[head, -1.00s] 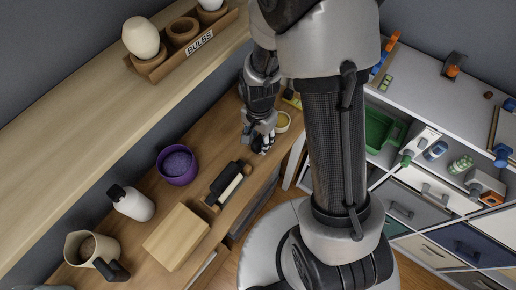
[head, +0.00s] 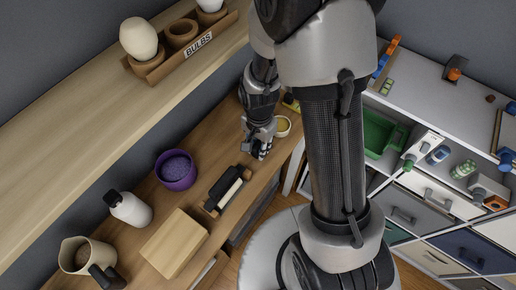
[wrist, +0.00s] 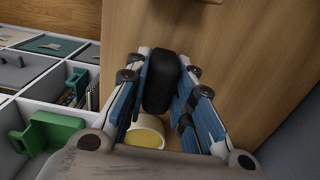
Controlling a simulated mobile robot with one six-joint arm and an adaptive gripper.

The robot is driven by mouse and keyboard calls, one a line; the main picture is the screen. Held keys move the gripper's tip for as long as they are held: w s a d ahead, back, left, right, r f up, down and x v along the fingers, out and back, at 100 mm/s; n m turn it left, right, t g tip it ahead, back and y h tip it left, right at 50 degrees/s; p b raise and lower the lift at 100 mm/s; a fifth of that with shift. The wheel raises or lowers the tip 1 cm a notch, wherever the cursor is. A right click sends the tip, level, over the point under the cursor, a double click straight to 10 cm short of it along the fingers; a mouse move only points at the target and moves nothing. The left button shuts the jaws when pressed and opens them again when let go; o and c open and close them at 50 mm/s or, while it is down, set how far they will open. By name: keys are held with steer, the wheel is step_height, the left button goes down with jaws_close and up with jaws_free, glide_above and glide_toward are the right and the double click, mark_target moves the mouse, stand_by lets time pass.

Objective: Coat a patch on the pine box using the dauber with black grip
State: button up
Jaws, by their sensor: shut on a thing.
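The pine box (head: 174,243) is a plain pale block on the wooden bench, at the lower left in the head view. My gripper (head: 258,148) is over the bench's right part, beyond the box. In the wrist view my gripper (wrist: 161,66) is shut on a rounded black grip (wrist: 160,84), taken to be the dauber's. The dauber's working end is hidden. A cream pot with yellow contents (wrist: 145,134) lies below the fingers there. In the head view the pot (head: 283,124) is just right of my gripper.
Between gripper and box, a wooden holder (head: 211,211) carries a black and a white piece. A purple bowl (head: 176,171), white bottle (head: 131,209) and jug (head: 86,256) stand along the back. A shelf with a BULBS tray (head: 184,52) overhangs. Drawers and a green bin (head: 378,134) are right.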

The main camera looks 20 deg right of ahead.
mark_target(259, 144)
jaws_close()
steer(key=shift+r+p, duration=1.35)
steer(key=shift+r, duration=0.4)
